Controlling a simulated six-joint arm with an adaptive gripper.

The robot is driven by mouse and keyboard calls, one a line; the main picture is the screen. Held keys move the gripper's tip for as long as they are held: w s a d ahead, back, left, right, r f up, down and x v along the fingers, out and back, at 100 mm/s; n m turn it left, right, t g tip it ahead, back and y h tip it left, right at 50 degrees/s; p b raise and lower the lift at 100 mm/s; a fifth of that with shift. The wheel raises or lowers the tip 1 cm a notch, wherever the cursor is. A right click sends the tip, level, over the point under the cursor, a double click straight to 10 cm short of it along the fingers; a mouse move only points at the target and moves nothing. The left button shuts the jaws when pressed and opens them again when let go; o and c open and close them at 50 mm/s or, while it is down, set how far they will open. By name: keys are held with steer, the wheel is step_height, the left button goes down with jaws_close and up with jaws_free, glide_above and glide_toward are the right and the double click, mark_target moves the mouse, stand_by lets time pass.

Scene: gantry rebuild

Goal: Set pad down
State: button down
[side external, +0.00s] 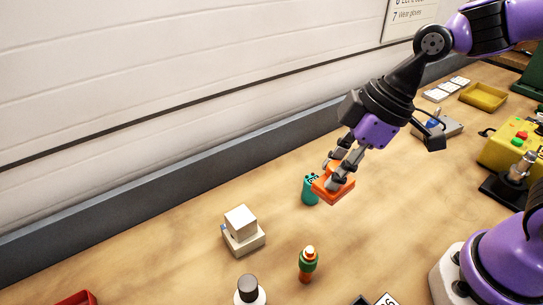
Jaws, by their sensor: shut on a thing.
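The pad, an orange rectangular block (334,192), is in the fingers of my gripper (338,176) right of the middle of the side view. My gripper is shut on it and points down and to the left. A teal cylindrical item (310,188) with dark markings stands directly behind and to the left of the pad in the picture. I cannot tell whether they touch. I also cannot tell whether the pad's underside is on the wooden table (180,235) or above it.
A white block on a beige base (243,240) stands to the left. A green-and-orange bottle (308,265) and a dark-capped white bottle (250,292) stand in front. A yellow tray (484,97) and a yellow button box (512,148) are at right. The left tabletop is mostly clear.

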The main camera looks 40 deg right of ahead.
steer(key=w+a+r+n+g+y, duration=0.1)
steer(key=w+a+n, duration=0.2)
steer(key=a, duration=0.7)
steer(key=w+a+n+g, duration=0.1)
steer(key=w+a+n, duration=0.2)
steer(key=a, duration=0.7)
steer(key=s+a+f+n, duration=0.2)
steer(key=s+a+f, duration=0.1)
steer(key=a, duration=0.6)
steer(key=shift+g, duration=0.4)
step_height(320, 180, down, 9)
steer(key=shift+w+d+r, duration=0.1)
steer(key=shift+w+d, duration=0.05)
steer(key=c, duration=0.6)
jaws_free()
steer(key=shift+f, duration=0.2)
